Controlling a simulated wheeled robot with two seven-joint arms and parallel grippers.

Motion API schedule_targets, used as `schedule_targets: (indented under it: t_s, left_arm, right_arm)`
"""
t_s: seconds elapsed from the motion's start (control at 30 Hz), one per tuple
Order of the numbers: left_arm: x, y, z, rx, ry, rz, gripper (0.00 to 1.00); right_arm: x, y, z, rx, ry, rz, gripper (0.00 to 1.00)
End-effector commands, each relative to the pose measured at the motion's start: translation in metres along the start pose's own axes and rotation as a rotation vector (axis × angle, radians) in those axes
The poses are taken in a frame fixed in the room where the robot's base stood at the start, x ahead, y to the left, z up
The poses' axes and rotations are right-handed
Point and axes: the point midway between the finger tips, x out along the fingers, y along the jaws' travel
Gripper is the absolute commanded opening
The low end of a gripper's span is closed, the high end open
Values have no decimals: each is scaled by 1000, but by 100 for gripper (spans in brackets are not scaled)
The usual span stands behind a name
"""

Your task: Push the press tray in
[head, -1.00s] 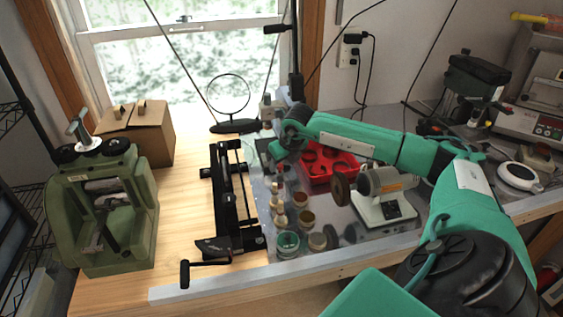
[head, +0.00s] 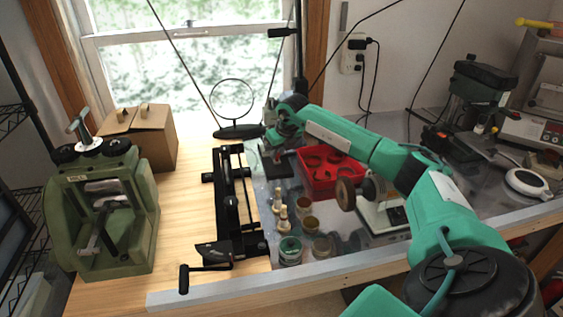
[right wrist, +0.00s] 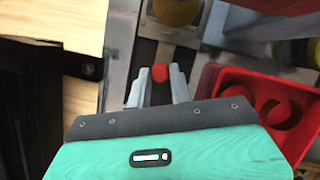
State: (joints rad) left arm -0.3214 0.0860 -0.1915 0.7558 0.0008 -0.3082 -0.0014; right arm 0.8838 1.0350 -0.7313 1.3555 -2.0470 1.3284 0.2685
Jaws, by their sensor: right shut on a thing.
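My right gripper (head: 270,142) reaches in from the right to the back of the bench, low at the foot of a tall press (head: 298,50) with a dark column. In the right wrist view its two fingers (right wrist: 159,88) are shut on a small red knob (right wrist: 159,73). The knob is at the near end of a narrow tray-like strip (right wrist: 162,48) between grey metal edges, which I take for the press tray. My left gripper is not in view.
A red compartment tray (head: 318,184) is just right of the gripper. A bench grinder (head: 362,192) is under my forearm. Small jars (head: 290,250) and a black device with a crank (head: 228,205) are nearer. A ring stand (head: 238,131) is at the back left.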

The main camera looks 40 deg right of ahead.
Motion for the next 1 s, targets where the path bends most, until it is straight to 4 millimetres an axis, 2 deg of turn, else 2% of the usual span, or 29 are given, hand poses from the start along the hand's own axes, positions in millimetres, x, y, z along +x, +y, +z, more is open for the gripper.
schedule_targets:
  t_s: [0.13, 0.47, 0.5, 0.6, 0.87, 1.0]
  left_arm:
    - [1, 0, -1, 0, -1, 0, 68]
    - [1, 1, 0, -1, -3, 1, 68]
    - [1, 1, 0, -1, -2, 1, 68]
    - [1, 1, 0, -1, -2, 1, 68]
    - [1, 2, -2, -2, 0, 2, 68]
    - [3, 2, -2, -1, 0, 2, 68]
  right_arm:
    - [4, -4, 10, 0, -1, 0, 0]
    - [2, -7, 14, 1, -6, -2, 0]
    - [2, -7, 14, 1, -7, -2, 23]
    - [2, -7, 14, 1, -6, -2, 43]
    - [4, -6, 12, 0, -2, -1, 43]
    - [-3, -5, 12, -1, -3, 0, 43]
